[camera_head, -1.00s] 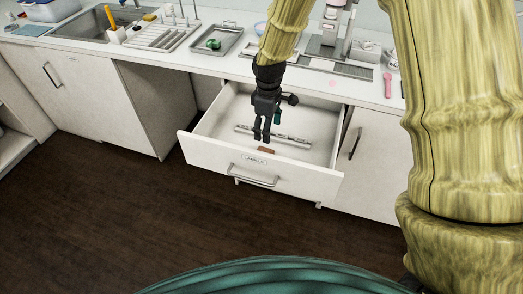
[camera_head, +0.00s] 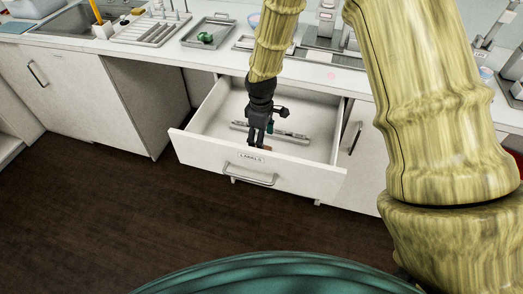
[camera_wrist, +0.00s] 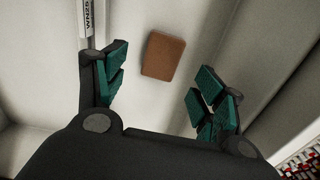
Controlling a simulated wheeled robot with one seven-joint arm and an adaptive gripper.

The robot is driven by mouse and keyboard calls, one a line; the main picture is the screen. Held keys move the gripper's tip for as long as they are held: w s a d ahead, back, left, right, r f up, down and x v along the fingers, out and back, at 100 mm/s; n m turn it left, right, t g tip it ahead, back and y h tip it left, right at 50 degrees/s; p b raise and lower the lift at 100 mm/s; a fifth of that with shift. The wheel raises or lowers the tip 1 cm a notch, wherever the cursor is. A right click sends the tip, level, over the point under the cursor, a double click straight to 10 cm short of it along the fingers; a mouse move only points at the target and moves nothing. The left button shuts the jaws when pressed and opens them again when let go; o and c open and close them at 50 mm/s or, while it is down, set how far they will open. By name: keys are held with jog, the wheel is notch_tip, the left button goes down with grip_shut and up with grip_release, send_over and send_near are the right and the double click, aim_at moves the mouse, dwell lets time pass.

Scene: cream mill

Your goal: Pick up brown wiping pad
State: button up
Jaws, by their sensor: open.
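The brown wiping pad (camera_wrist: 163,56) lies flat on the floor of the open drawer, near its front wall. In the head view only a small part of the pad (camera_head: 266,148) shows beside my fingers. My gripper (camera_head: 258,142) is lowered into the drawer. In the wrist view my gripper (camera_wrist: 158,92) is open, with its teal finger pads to the left and right of the pad's line. The pad is ahead of and between the fingertips, and nothing is held. I cannot tell the exact height left above the pad.
The drawer (camera_head: 205,148) marked "LABELS" stands pulled out, its front wall close to my gripper. A long bar (camera_head: 290,137) lies behind the gripper in the drawer, and its labelled end (camera_wrist: 86,18) shows in the wrist view. A tray (camera_head: 190,38) stands on the counter above.

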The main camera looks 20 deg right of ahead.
jog(key=shift+s+f+p, duration=0.15)
jog(key=shift+f+p, duration=0.5)
jog(key=shift+f, duration=2)
jog(key=c, duration=0.8)
